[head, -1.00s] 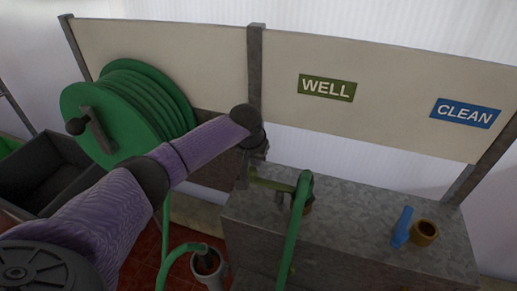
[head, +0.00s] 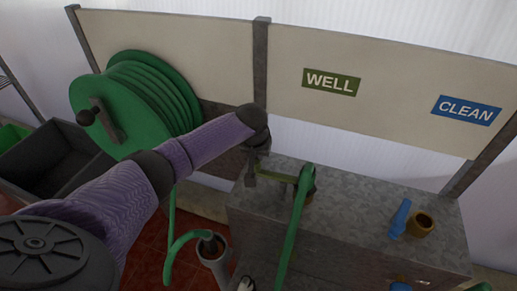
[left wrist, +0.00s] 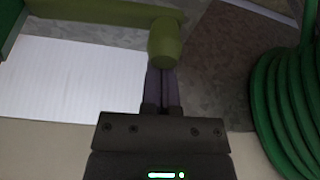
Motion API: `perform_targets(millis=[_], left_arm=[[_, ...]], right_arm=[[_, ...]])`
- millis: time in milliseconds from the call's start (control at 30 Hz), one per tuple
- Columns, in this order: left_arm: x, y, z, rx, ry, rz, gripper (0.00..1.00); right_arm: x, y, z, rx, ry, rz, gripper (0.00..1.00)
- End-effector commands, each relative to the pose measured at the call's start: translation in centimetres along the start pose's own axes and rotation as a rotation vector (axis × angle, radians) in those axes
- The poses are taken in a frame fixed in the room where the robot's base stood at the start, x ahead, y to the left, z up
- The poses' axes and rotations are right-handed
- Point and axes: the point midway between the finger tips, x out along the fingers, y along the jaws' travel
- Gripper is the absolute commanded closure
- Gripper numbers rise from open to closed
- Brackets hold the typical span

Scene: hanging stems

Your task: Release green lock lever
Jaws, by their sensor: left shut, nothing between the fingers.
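In the left wrist view the lever's bar (left wrist: 95,30) runs across the top and ends in a rounded knob (left wrist: 165,43). My left gripper (head: 250,178) is at the lever's left end. In the left wrist view its fingers (left wrist: 162,85) are shut and empty, with the tips right at the knob. The knob covers the tips, so I cannot tell if they touch. My right gripper is not in view.
A green hose reel (head: 135,105) and a dark crate (head: 50,160) stand at left. The grey cabinet (head: 350,210) carries a blue lever (head: 400,218) and a brass fitting (head: 420,224) at right. A green hose (head: 292,235) hangs over its front. WELL (head: 331,82) and CLEAN (head: 462,110) signs are behind.

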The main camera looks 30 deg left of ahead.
Motion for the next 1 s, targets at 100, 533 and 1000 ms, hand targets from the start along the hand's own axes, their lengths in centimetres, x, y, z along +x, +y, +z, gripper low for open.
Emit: perform_targets(millis=[100,533,1000], left_arm=[[-0.7,-0.1,0.3,-0.05,-0.004,-0.017,1.0],[-1.8,-0.1,3.0,-0.407,-0.005,-0.141,1.0],[-2.3,1.1,5.9,-0.811,-0.004,-0.282,1.0]], right_arm=[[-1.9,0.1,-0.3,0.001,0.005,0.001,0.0],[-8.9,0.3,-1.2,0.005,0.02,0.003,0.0],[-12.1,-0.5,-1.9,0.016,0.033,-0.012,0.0]])
